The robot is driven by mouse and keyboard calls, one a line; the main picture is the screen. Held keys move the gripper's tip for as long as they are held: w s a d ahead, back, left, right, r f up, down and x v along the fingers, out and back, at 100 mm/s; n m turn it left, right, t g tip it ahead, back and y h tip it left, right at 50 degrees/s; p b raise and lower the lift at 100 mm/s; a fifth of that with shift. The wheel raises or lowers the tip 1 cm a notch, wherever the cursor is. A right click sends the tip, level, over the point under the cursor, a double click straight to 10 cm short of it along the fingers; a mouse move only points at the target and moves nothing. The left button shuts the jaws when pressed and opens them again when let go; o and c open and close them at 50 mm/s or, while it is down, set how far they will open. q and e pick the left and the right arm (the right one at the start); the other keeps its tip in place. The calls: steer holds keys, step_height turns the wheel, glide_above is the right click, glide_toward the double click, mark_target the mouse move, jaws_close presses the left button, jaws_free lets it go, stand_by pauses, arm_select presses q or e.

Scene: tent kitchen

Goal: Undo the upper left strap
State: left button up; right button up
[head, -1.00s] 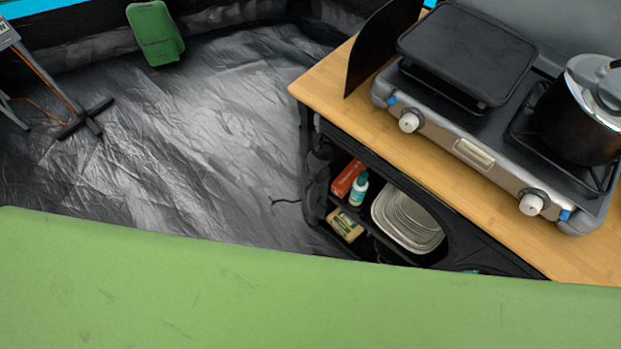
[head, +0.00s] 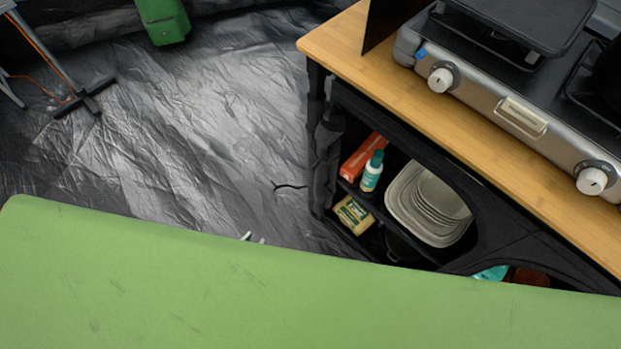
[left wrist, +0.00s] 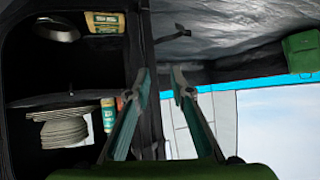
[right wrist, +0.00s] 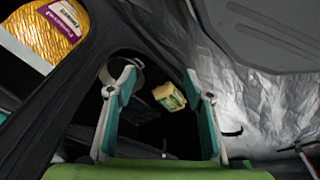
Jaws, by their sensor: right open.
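A dark rolled fabric flap (head: 325,145) hangs along the left leg of the kitchen unit, bunched in places as if tied. The upper left strap itself is too dark to make out. My right gripper (right wrist: 163,72) is open and empty, pointing toward the shelf area. It is hidden in the head view.
The wooden counter (head: 395,88) carries a stove (head: 520,115). The shelves below hold plates (head: 435,205), a bottle (head: 372,172), a red box (head: 362,158) and a yellow packet (head: 353,215). A noodle bag (right wrist: 55,35) is close in the right wrist view.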

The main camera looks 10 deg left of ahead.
mark_target(320, 157)
arm_select(q)
steer(key=w+d+r+m+t+h+b, duration=0.1)
steer(key=w+d+r+t+h+b, duration=0.2)
steer(key=r, duration=0.6)
steer(key=w+d+r+m+t+h+b, duration=0.15)
steer(key=d+r+b, duration=0.3)
steer(key=r, duration=0.55)
steer(key=d+r+b+x, duration=0.1)
steer(key=x, duration=1.2)
steer(key=shift+s+r+n+t+h+b, duration=0.15)
steer(key=shift+r+n+t+h+b, duration=0.05)
steer(key=shift+n+t+h+b, duration=0.2)
arm_select(e)
step_height(320, 157, up, 15)
steer(key=w+t, duration=0.1)
steer(key=shift+w+f, duration=0.15)
steer(key=shift+w, duration=0.05)
arm_select(q)
jaws_close()
